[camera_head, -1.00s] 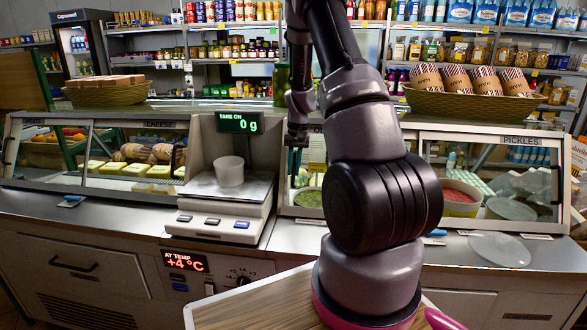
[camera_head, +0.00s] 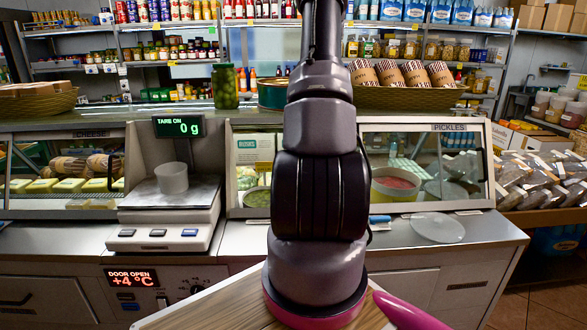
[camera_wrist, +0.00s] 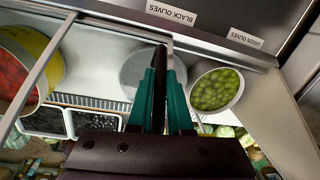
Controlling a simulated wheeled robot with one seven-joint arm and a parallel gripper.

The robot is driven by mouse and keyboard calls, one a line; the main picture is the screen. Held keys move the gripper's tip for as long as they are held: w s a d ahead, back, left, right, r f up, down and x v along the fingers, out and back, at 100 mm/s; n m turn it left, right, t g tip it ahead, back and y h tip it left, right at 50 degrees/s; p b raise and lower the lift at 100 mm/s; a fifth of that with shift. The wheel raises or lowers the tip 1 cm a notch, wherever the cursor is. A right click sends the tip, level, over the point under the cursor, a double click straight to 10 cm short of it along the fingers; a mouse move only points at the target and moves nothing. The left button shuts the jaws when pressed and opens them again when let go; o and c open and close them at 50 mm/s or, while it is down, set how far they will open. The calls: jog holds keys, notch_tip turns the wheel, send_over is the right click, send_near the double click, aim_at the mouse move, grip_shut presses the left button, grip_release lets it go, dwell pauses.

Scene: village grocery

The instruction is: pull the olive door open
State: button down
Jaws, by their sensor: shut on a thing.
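My gripper (camera_wrist: 160,85) shows in the wrist view with its teal fingers closed on a narrow dark bar (camera_wrist: 158,88), which looks like the olive door's handle. Labels for black olives (camera_wrist: 171,14) and green olives (camera_wrist: 246,39) are above the fingers. A bowl of green olives (camera_wrist: 216,90) is to the right of the fingers. In the head view my arm hides the gripper and most of the olive door. The control panel display (camera_head: 131,277) reads "DOOR OPEN +4°C". How far the door stands open is hidden.
A scale (camera_head: 168,212) with a cup (camera_head: 172,178) stands left of the olive section. The pickles section (camera_head: 425,175) is to the right. A clear round lid (camera_head: 437,228) lies on the counter. A jar (camera_head: 225,86) and baskets stand on top.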

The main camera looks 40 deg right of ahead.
jog(key=s+d, duration=0.1)
jog(key=d, duration=0.1)
jog(key=s+d, duration=0.2)
jog(key=d, duration=0.1)
jog(key=s+d, duration=0.2)
jog(key=shift+s+d, duration=0.1)
jog(key=shift+d, duration=0.3)
jog(key=c, duration=0.8)
grip_release()
jog(key=shift+c, duration=0.2)
notch_tip(320, 180, up, 11)
jog(key=shift+s+d, duration=0.2)
jog(key=shift+d, duration=0.25)
jog(key=shift+f, duration=0.1)
